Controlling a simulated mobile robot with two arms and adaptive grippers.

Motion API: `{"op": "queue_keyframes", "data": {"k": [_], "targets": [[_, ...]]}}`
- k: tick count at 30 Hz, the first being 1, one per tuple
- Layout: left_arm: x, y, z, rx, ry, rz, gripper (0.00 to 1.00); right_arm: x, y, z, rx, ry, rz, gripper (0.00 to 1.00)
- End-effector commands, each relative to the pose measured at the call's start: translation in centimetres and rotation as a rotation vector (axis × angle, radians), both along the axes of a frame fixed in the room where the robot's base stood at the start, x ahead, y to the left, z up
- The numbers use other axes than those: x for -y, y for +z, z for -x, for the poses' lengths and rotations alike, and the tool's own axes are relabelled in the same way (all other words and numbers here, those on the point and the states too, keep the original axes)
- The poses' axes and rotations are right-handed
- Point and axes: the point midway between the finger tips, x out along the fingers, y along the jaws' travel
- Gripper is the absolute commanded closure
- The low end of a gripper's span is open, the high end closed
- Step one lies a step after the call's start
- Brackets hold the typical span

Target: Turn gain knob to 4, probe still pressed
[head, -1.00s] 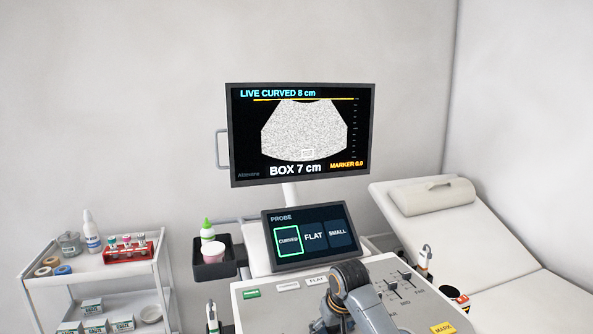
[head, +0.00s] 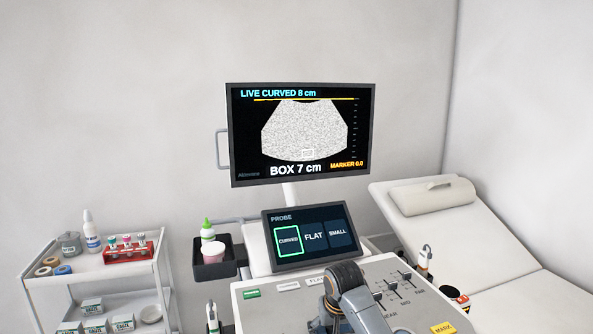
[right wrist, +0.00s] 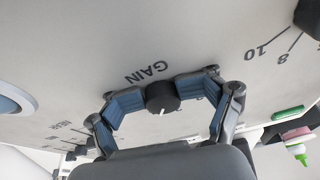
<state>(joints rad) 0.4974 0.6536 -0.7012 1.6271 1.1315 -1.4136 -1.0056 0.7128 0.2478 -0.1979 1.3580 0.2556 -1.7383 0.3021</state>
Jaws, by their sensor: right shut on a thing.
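The black gain knob (right wrist: 163,96) sits on the grey console panel, beside the printed word GAIN in the right wrist view. Its white pointer line faces the bottom of that picture. My right gripper (right wrist: 161,101) is shut on the knob, with a blue-padded finger on either side. No gain scale can be read around it. In the head view my right arm covers the knob. The monitor (head: 300,135) shows a grainy fan picture with LIVE CURVED 8 cm, BOX 7 cm and MARKER 6.0. The pressed probe and my left gripper are not in view.
Another dark knob with marks 8 and 10 (right wrist: 307,18) is at the upper right of the wrist view. Sliders (head: 405,275) stand right of my arm. The touchscreen (head: 311,237) has CURVED outlined green. A trolley (head: 95,270) stands left, a couch (head: 520,285) right.

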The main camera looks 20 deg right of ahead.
Motion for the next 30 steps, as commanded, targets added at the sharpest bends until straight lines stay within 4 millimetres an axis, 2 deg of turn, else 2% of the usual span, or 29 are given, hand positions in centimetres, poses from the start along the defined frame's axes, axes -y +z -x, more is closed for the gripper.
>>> {"op": "queue_keyframes", "data": {"k": [1,5,19,30], "targets": [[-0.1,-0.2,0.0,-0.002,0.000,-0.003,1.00,0.0,-0.6,0.3,-0.013,0.002,0.001,0.47],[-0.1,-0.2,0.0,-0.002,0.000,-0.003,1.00,0.0,-0.4,0.3,-0.013,0.003,0.002,0.47],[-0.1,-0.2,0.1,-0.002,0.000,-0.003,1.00,0.1,2.0,0.0,0.000,0.003,0.002,0.47],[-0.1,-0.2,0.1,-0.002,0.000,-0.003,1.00,0.2,2.1,0.0,0.000,0.041,0.002,0.47]]}}
